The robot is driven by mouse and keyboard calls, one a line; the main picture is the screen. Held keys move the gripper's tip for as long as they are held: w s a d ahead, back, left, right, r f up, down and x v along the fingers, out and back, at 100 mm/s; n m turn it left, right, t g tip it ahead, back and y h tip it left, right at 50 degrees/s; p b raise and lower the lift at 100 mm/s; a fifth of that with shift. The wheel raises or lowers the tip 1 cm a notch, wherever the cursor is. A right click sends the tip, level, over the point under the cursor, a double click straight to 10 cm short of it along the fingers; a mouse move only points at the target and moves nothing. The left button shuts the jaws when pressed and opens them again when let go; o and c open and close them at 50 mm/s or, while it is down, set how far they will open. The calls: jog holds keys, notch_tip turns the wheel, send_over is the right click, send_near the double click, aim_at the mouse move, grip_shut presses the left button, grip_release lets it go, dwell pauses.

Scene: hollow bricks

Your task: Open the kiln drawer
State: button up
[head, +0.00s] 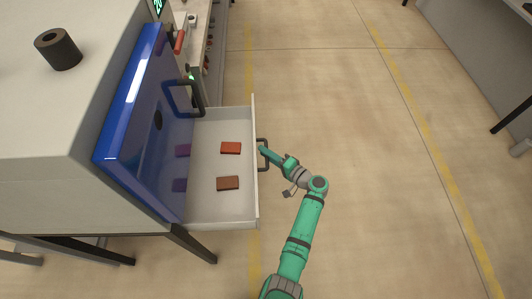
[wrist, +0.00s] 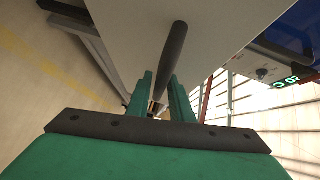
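The kiln drawer (head: 222,119) is pulled out from below the blue kiln door (head: 140,115). Two flat bricks lie inside: an orange-red brick (head: 231,148) and a brown brick (head: 228,183). The dark drawer handle (head: 266,163) is on the outer face of the drawer front. My gripper (head: 263,150) is at this handle. In the wrist view, the dark handle bar (wrist: 174,45) runs between the two green fingers of my gripper (wrist: 161,88), which close around it with little gap. The drawer front fills the upper middle of the wrist view.
The blue door has its own dark handle (head: 186,98) above the drawer. A dark hollow cylinder (head: 58,49) stands on the kiln top. A bench with items is beyond the kiln. The floor (head: 340,100) to the right is clear.

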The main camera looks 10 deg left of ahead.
jog(key=shift+s+d, duration=0.1)
jog(key=v, duration=1)
jog(key=shift+s+d, duration=0.25)
jog(key=shift+d, duration=0.05)
